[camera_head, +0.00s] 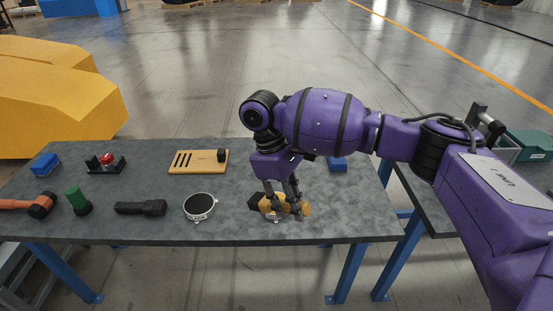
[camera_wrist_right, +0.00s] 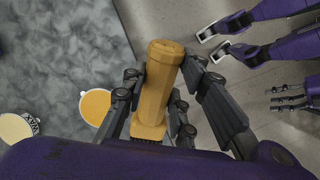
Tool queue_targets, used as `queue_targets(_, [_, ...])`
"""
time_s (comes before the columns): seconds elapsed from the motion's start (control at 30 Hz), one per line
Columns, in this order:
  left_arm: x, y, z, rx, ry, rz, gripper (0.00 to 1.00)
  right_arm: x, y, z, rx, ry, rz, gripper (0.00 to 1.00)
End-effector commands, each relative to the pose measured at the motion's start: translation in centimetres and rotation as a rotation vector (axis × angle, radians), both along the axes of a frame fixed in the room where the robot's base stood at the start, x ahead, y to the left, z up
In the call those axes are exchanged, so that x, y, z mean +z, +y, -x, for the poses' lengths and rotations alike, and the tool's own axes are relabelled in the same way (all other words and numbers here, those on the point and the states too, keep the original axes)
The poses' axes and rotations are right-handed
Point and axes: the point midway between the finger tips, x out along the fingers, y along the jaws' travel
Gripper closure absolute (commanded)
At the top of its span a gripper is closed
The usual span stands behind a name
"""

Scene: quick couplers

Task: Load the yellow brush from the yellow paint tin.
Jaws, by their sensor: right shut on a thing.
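My right gripper (camera_head: 293,207) is shut on the yellow brush (camera_wrist_right: 160,88). In the right wrist view its thick faceted yellow-brown body stands between the black fingers, its lower end hidden. In the head view the brush (camera_head: 305,209) shows at the fingers, low near the table's front edge. The yellow paint tin (camera_wrist_right: 95,106), round and filled with yellow, stands beside the gripper in the wrist view, apart from the brush in the picture. In the head view the gripper largely covers that spot. I cannot tell the brush's height above the table.
A dark tool (camera_head: 141,208), a green-topped item (camera_head: 77,200) and an orange-handled tool (camera_head: 36,205) lie further left. A slotted wooden board (camera_head: 199,161) lies behind. A blue block (camera_head: 337,164) is behind the arm.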

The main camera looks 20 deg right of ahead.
Motion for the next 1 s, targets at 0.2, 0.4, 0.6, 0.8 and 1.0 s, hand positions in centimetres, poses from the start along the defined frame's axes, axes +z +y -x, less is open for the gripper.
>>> queue_targets(0.2, [0.4, 0.2, -1.1, -0.001, -0.022, -0.004, 0.58, -0.6, -0.7, -3.6, 0.338, 0.103, 0.136, 1.0])
queue_targets(0.4, [0.3, 0.2, -1.6, -0.003, -0.03, -0.005, 0.58, -1.0, -1.4, -6.5, 0.707, 0.168, 0.318, 1.0])
queue_targets(0.6, [-0.3, 0.4, -0.9, -0.001, -0.017, -0.008, 0.58, -1.2, -2.1, -8.8, 1.073, 0.17, 0.529, 1.0])
queue_targets(0.8, [-0.7, 0.6, -0.5, 0.002, -0.01, -0.011, 0.58, -1.1, -2.4, -10.1, 1.306, 0.128, 0.69, 1.0])
queue_targets(1.0, [-1.1, 0.7, -0.3, 0.003, -0.006, -0.012, 0.58, -0.8, -2.8, -11.6, 1.547, 0.035, 0.891, 1.0])
